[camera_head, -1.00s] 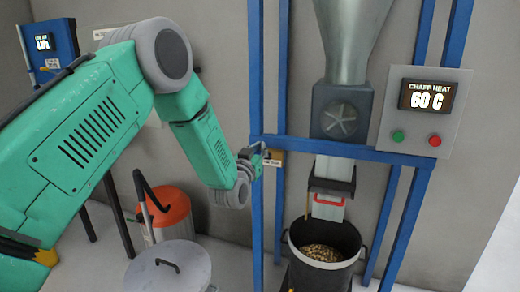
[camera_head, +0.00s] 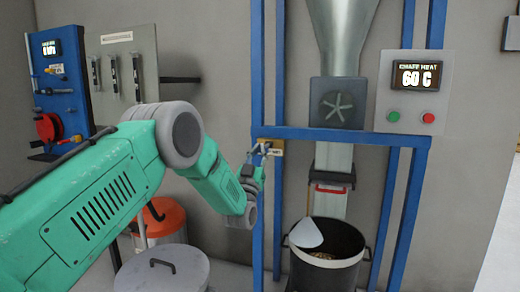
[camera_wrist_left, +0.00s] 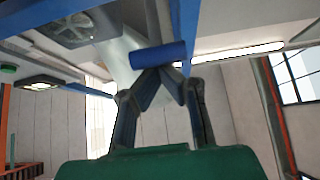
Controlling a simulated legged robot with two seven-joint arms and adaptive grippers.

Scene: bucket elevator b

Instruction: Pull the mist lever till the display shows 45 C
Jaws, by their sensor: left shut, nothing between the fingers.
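The display (camera_head: 416,76) on the grey box reads "CHAFF HEAT 60 C". My left gripper (camera_head: 264,150) is at the blue frame's crossbar, beside a small tan tag (camera_head: 277,147) whose text is too small to read. In the left wrist view my gripper's fingers (camera_wrist_left: 160,72) are shut, with their tips meeting at a blue cylinder (camera_wrist_left: 158,55), which may be the lever's handle. Nothing is between the fingers. The rest of the lever is hidden or too small to tell. My right gripper is not in view.
Blue frame posts (camera_head: 257,95) stand around a metal hopper (camera_head: 342,35) and chute. A black pot (camera_head: 335,268) below holds grain. A lidded grey bin (camera_head: 162,274) and an orange-topped bucket (camera_head: 168,219) stand left. A wall panel with levers (camera_head: 123,75) is behind.

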